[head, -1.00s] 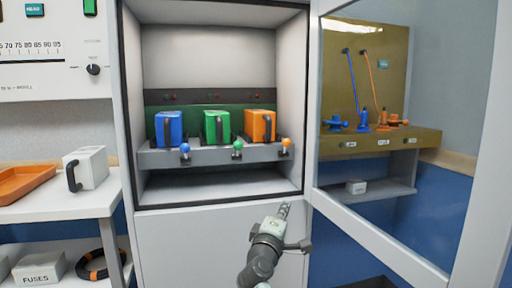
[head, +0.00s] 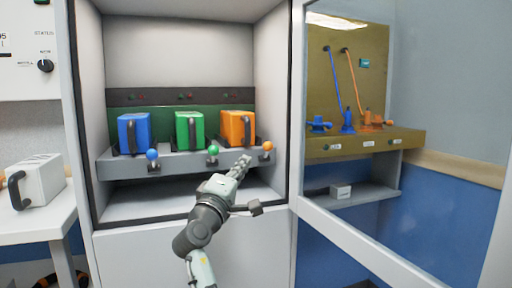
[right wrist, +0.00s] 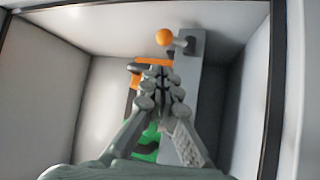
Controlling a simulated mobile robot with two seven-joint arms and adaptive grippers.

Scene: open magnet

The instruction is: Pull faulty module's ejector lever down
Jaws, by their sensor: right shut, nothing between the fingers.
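Three modules stand in a row on a grey shelf (head: 175,165) in the open cabinet: blue (head: 134,133), green (head: 190,130) and orange (head: 238,127), each with a dark handle. Below them are ejector levers with a blue ball (head: 152,155), a green ball (head: 213,150) and an orange ball (head: 267,146). I cannot tell which module is faulty; the small lights above are too small to read. My right gripper (head: 243,163) is shut and empty, just left of the orange ball. In the right wrist view the orange ball (right wrist: 164,37) lies beyond the fingertips, apparently apart from them. My left gripper is not in view.
The cabinet's side walls and front frame (head: 296,110) border the arm. An open, see-through door (head: 345,235) stands at the right. A white table (head: 45,220) at the left holds a white module (head: 42,178) with a black handle.

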